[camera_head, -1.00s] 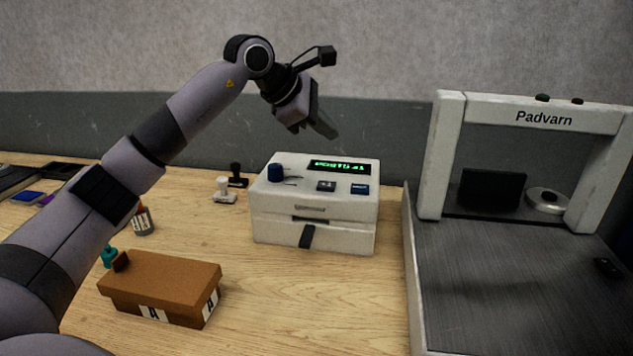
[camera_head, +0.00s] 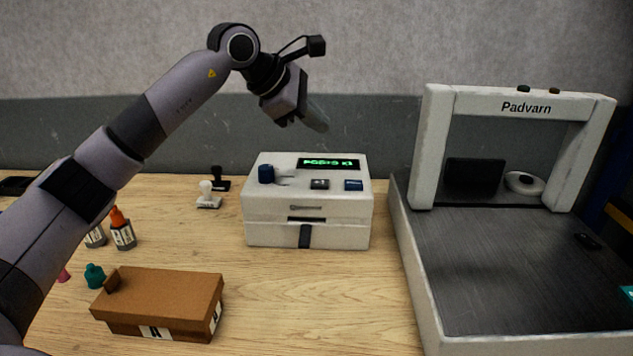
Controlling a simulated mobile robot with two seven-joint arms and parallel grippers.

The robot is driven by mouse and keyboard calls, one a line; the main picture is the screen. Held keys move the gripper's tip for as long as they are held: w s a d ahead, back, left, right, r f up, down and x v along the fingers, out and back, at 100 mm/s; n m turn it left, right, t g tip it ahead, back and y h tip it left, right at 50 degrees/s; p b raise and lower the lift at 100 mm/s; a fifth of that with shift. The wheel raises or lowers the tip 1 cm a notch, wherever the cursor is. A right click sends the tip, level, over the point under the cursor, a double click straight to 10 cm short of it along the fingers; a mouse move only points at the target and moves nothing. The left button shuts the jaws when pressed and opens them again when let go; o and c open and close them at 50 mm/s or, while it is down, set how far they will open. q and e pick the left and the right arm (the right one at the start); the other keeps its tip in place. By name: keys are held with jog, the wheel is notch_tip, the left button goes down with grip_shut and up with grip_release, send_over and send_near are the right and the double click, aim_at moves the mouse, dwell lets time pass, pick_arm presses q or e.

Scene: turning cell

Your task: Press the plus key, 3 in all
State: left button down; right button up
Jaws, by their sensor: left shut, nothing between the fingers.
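A white machine box (camera_head: 307,231) stands on the wooden table. The dark key bears a small light marking, too small to read now. The display text is not clear. My left gripper (camera_head: 316,121) is shut and empty, above the back of the box and apart from the keys. My right gripper is out of view.
A brown box (camera_head: 166,293) lies at the front left. Two stamps (camera_head: 209,198) and small bottles (camera_head: 122,232) stand at the left. A large white frame marked Padvarn (camera_head: 437,150) with a grey bed stands at the right. Bare table lies in front of the machine box.

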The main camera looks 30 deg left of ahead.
pick_arm(q)
jog(key=shift+f, duration=0.1)
jog(key=b, duration=0.6)
send_over(316, 184)
notch_tip(316, 184, down, 7)
jog(key=shift+f, duration=0.1)
jog(key=shift+f+b, duration=0.5)
jog(key=shift+f, duration=0.15)
dwell(1.3)
jog(key=shift+f, duration=0.15)
jog(key=shift+f, duration=0.35)
